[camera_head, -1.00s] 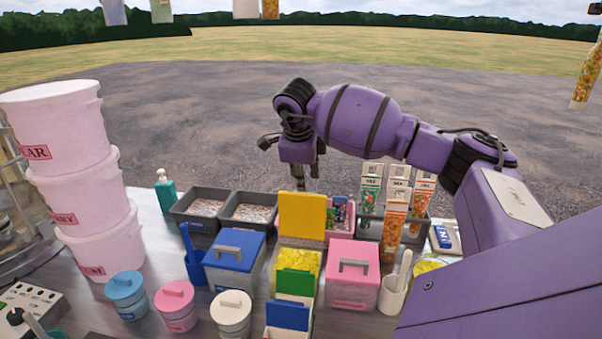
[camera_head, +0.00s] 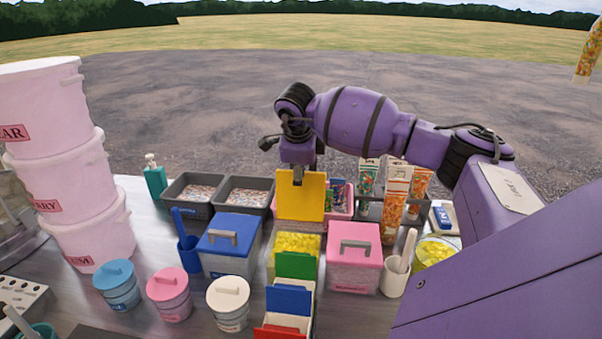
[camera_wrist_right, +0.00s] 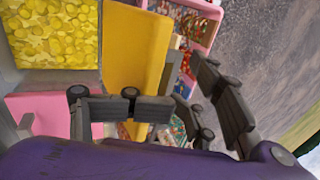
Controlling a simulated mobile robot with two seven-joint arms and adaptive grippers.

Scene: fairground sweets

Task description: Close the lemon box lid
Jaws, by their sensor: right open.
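The lemon box (camera_head: 284,270) stands mid-table, filled with yellow sweets that show in its open top. Its yellow lid (camera_head: 301,204) stands upright at the back of the box; the lid (camera_wrist_right: 136,50) and the sweets (camera_wrist_right: 45,35) also show in the right wrist view. Contact cannot be told. My left gripper is out of view.
A blue-lidded box (camera_head: 229,262) and a pink-lidded box (camera_head: 353,277) flank the lemon box. Behind are grey trays (camera_head: 242,208), a pink tray (camera_head: 347,214) and a rack of sweet tubes (camera_head: 376,208). Lidded tubs (camera_head: 169,300) and small coloured flaps (camera_head: 290,299) stand in front.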

